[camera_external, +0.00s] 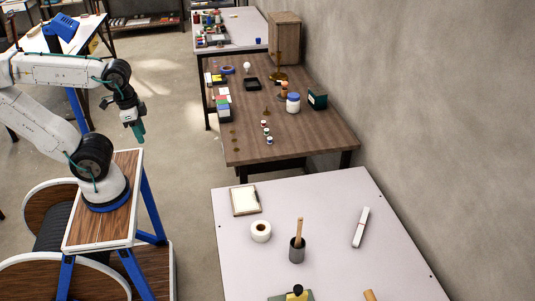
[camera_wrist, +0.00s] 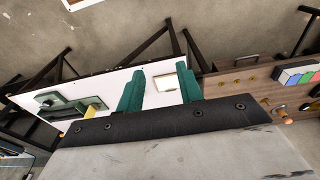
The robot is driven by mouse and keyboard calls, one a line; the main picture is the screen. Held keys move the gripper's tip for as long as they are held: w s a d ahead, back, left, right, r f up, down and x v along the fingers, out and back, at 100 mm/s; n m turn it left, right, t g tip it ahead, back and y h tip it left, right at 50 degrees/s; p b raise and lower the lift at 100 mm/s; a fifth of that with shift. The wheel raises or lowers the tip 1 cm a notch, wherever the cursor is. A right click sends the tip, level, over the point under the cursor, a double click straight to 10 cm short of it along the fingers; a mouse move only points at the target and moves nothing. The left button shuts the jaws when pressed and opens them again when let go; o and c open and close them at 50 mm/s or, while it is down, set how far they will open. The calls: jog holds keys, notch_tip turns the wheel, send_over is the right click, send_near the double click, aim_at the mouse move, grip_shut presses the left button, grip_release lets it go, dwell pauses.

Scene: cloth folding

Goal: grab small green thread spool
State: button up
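Several small spools with white ends stand in a short row on the brown wooden table in the external view. The middle one (camera_external: 266,131) looks greenish, but it is too small to be sure of its colour. A reddish one (camera_external: 263,124) is just behind it and a bluish one (camera_external: 269,141) just in front. My gripper (camera_external: 138,132) hangs over the floor, well left of the tables. In the wrist view its two green fingers (camera_wrist: 159,70) are spread apart with nothing held between them. I cannot make out the spools in the wrist view.
The brown table (camera_external: 310,138) also holds a white jar (camera_external: 293,103), a dark green box (camera_external: 317,99), a black tray (camera_external: 252,84) and coloured blocks (camera_external: 224,110).

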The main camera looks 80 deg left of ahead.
jog(key=shift+o, duration=1.2)
